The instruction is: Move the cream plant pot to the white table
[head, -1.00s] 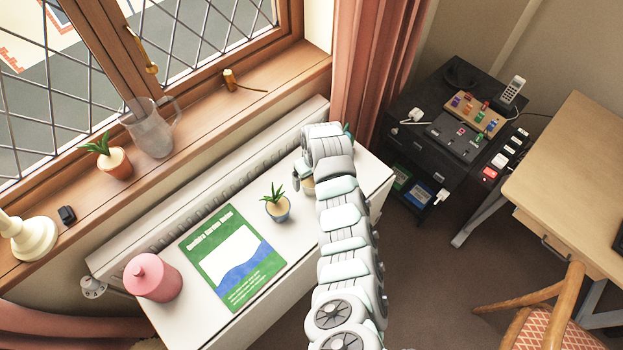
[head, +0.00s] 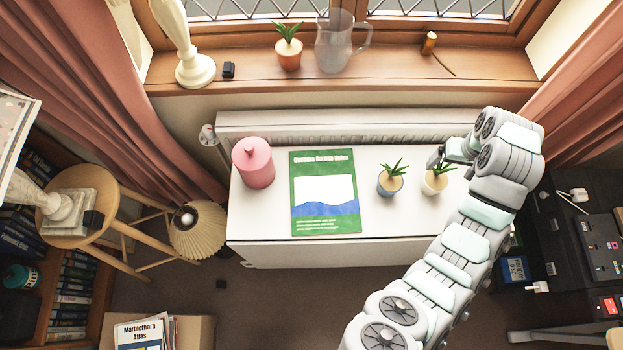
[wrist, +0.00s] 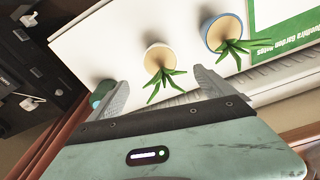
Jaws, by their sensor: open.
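The cream plant pot (head: 434,185), with a spiky green plant, stands upright on the right part of the white table (head: 390,225). My gripper (head: 442,158) is at the table's back right, just behind and above the pot. In the wrist view the jaws (wrist: 160,84) are apart and empty. The leaves show between the fingertips and the cream pot (wrist: 158,58) sits just beyond them. I cannot tell whether a finger touches the leaves.
A blue plant pot (head: 389,184) stands close left of the cream one. A teal object (wrist: 103,92) is partly hidden by a finger. The radiator (head: 330,124) runs behind the table.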

